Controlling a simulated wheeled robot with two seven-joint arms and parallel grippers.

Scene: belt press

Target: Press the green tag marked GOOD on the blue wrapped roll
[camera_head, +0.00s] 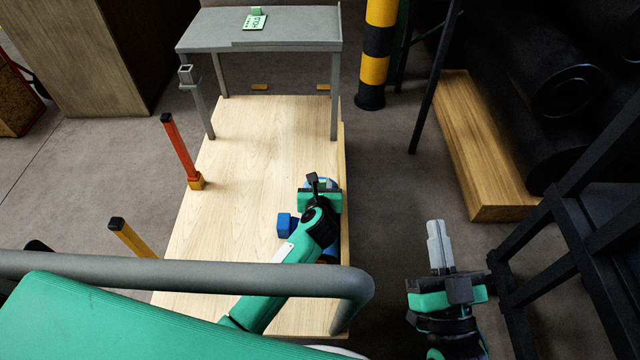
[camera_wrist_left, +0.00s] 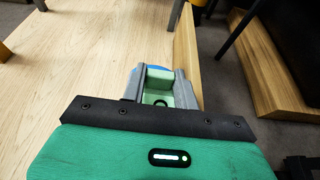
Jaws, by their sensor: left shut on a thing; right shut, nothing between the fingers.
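My left gripper (camera_head: 320,190) reaches over the wooden bed and is shut on the green block of a tag. In the left wrist view the block (camera_wrist_left: 160,78) sits between the two grey fingers, with the pale green tag face (camera_wrist_left: 158,98) below it. A dark O shows on the face; the rest of the marking is hidden. A bit of blue shows just beyond the block. I cannot tell whether the tag touches the roll. My right gripper (camera_head: 438,240) is shut and empty, right of the bed.
Another green tag (camera_head: 255,22) with a block handle lies on the grey table (camera_head: 210,35) at the back. A red post (camera_head: 179,145) and a yellow post (camera_head: 130,236) stand along the left. A grey rail (camera_head: 200,270) crosses in front. Black racks stand at right.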

